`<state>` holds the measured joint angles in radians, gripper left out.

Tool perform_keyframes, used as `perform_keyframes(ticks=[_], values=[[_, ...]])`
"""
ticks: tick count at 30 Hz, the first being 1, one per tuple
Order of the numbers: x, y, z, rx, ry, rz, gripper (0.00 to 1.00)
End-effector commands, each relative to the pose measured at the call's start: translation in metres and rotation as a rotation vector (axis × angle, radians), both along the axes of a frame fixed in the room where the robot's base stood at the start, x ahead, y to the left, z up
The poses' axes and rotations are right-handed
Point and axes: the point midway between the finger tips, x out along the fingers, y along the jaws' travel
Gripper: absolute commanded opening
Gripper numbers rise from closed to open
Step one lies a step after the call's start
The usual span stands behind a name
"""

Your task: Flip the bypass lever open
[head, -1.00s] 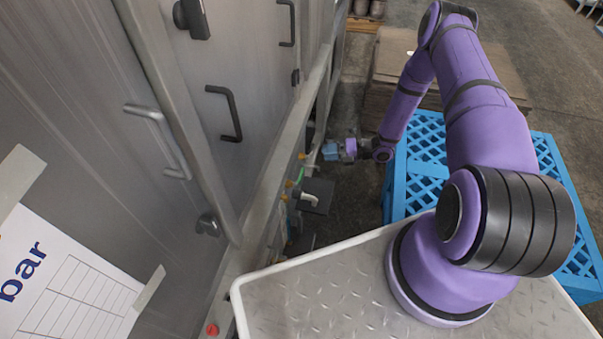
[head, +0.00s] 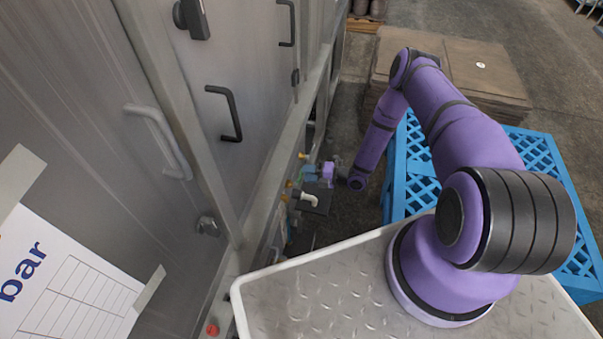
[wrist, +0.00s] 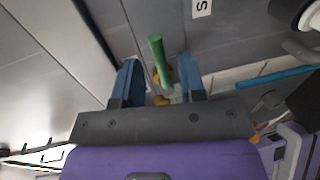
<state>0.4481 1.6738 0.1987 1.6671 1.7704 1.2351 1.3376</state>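A green lever (wrist: 159,58) stands out from the grey panel in the wrist view, with a brass-coloured fitting around its lower part. I take it to be the bypass lever. My gripper (wrist: 161,72) is open, with one blue finger on each side of the lever and a visible gap to both. In the head view my gripper (head: 311,176) is low beside the cabinet's lower edge, among the small fittings. The lever is too small there to make out clearly, and its contact with the fingers cannot be told.
A dark box with a pale bent handle (head: 311,198) sits just below my gripper. Yellow fittings (head: 303,156) line the cabinet edge. A blue crate (head: 402,178) stands right of my forearm, with stacked brown boards (head: 485,70) behind it. A narrow floor strip is clear between.

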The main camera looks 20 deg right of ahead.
Motion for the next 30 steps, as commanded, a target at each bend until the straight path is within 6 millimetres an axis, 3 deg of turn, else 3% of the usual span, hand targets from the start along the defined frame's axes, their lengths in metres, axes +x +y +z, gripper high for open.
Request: perform_keyframes(ticks=[7, 18, 23, 30], values=[[0.014, 0.022, -0.004, 0.0, 0.0, 0.001, 0.38], [0.017, 0.025, -0.005, 0.001, 0.001, 0.0, 0.38], [0.017, 0.025, -0.005, 0.001, 0.001, 0.0, 0.01], [0.017, 0.025, -0.005, -0.001, -0.001, 0.0, 0.0]])
